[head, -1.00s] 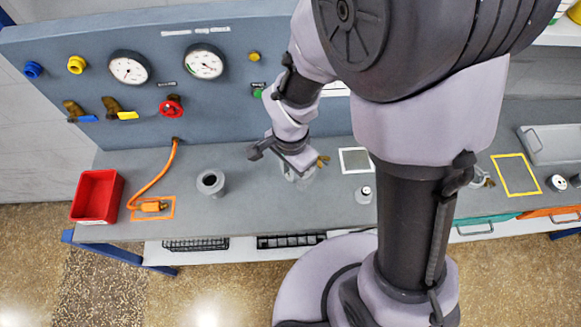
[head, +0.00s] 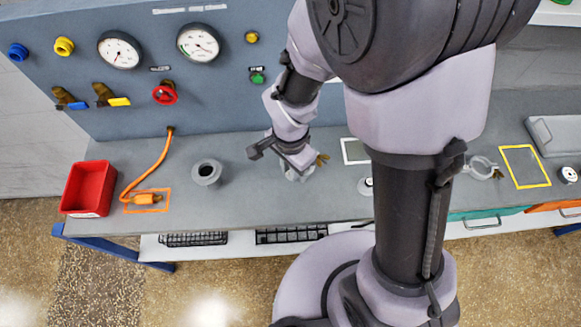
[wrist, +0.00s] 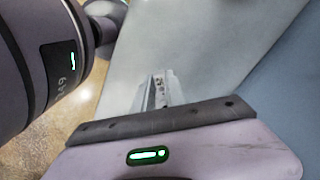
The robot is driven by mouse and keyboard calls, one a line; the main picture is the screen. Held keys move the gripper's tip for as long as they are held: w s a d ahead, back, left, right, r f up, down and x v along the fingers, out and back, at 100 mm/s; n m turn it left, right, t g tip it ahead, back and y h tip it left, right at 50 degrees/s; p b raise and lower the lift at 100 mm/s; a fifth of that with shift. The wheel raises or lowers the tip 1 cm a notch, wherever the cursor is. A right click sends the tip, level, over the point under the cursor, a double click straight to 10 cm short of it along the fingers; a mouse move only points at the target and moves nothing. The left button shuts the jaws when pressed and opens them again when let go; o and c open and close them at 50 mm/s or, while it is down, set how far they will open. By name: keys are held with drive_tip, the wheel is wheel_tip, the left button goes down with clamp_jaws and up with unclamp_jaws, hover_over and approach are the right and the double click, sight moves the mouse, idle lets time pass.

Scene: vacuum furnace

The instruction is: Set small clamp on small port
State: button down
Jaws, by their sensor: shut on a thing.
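My gripper (head: 298,168) is over the bench, left of my arm's thick column in the head view. It is shut on the small clamp, whose brass wing nut (head: 322,159) sticks out to the right of the jaws; the rest is mostly hidden. A pale grey stub, seemingly the small port (head: 292,175), shows just below the jaws. I cannot tell whether the clamp sits around it or above it. In the wrist view the fingers (wrist: 160,92) are close together, and the clamp cannot be made out.
A wider flanged port (head: 207,172) stands to the left. An orange cable with plug (head: 148,199) and a red bin (head: 88,188) lie farther left. A larger clamp (head: 482,168) lies right, near a yellow outline (head: 525,165). The gauge panel (head: 140,85) rises behind.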

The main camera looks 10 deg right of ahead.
drive_tip(key=c, duration=1.3)
unclamp_jaws()
wheel_tip(320, 180, up, 17)
drive_tip(key=p, duration=0.5)
drive_tip(key=shift+r+p, duration=0.2)
drive_tip(key=shift+p, duration=0.1)
drive_tip(key=s+d+n+t+y+b, duration=0.2)
drive_tip(key=s+d+n+t+b, duration=0.3)
drive_tip(key=s+b, duration=0.3)
drive_tip(key=d+n+b, duration=0.1)
drive_tip(key=b, duration=0.3)
drive_tip(key=shift+s+d+t+b, duration=0.2)
drive_tip(key=shift+t+b, duration=0.1)
drive_tip(key=shift+t, duration=0.1)
